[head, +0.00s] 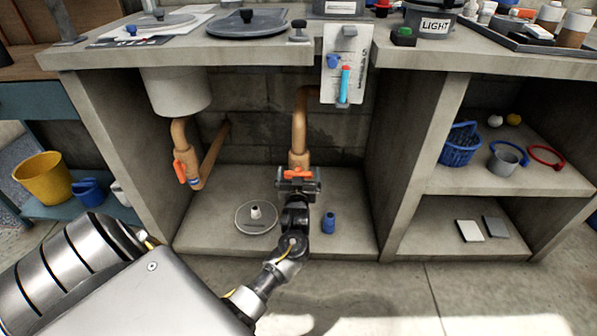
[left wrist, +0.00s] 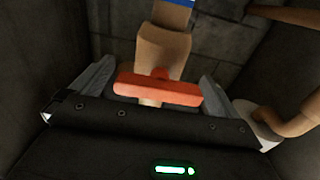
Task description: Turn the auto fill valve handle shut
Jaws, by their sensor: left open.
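A tan pipe with an orange valve handle (head: 298,173) comes down in the middle bay under the counter. My left gripper (head: 298,181) is at this handle, open. In the left wrist view the handle (left wrist: 158,90) lies crosswise between the two spread fingers (left wrist: 156,88), with the tan valve body (left wrist: 160,50) behind it. I see no firm grip on it. A second orange handle (head: 180,172) sits on the left pipe, tilted close to upright. I cannot read which valve is the auto fill. My right gripper is out of view.
A white canister (head: 175,92) hangs at the upper left. A divider wall (head: 425,150) bounds the bay on the right.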

